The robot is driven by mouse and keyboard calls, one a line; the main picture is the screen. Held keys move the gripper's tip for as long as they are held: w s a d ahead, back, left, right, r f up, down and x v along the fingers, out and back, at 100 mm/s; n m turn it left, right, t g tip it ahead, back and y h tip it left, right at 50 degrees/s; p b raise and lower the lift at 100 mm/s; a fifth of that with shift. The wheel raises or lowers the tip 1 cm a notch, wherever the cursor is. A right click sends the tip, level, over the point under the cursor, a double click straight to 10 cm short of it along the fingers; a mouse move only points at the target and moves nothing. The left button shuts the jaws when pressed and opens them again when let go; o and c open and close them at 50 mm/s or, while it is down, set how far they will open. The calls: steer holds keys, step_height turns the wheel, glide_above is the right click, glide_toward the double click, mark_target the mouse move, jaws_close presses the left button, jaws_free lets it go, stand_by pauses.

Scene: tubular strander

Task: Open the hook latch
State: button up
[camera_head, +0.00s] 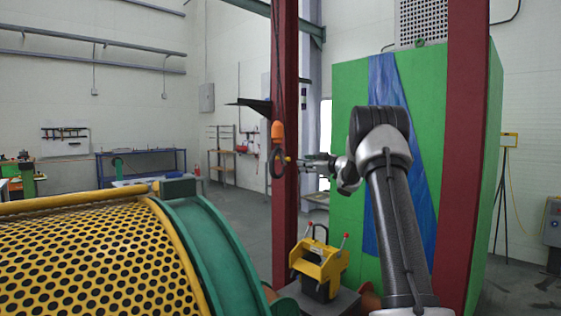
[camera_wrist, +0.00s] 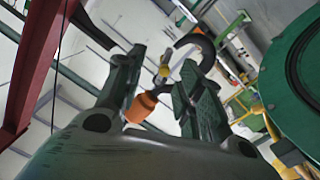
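A dark crane hook (camera_head: 272,166) hangs under an orange block (camera_head: 278,132) on a cable in front of a red column. A small yellow piece, which looks like the hook latch (camera_head: 288,160), shows at the hook's right side. In the wrist view the curved dark hook (camera_wrist: 207,50), the orange block (camera_wrist: 142,107) and the yellow latch (camera_wrist: 164,70) are all visible. My gripper (camera_head: 300,160) reaches the hook from the right. In the wrist view my gripper (camera_wrist: 162,68) is open, with the latch between its fingertips; I cannot tell whether either finger touches it.
The red column (camera_head: 286,200) stands close behind the hook. A yellow perforated drum guard (camera_head: 95,265) with a green rim (camera_head: 215,245) fills the lower left. A yellow device (camera_head: 320,264) stands below the hook. A green enclosure (camera_head: 350,90) is behind my arm.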

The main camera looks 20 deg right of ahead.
mark_target(290, 159)
steer(key=shift+y, duration=0.7)
steer(key=w+a, duration=0.1)
steer(key=w, duration=0.1)
steer(key=w+a, duration=0.2)
steer(key=w+a+r, duration=0.1)
steer(key=w, duration=0.1)
steer(key=shift+w+a, duration=0.2)
steer(key=shift+w, duration=0.2)
steer(key=shift+c, duration=0.4)
jaws_close()
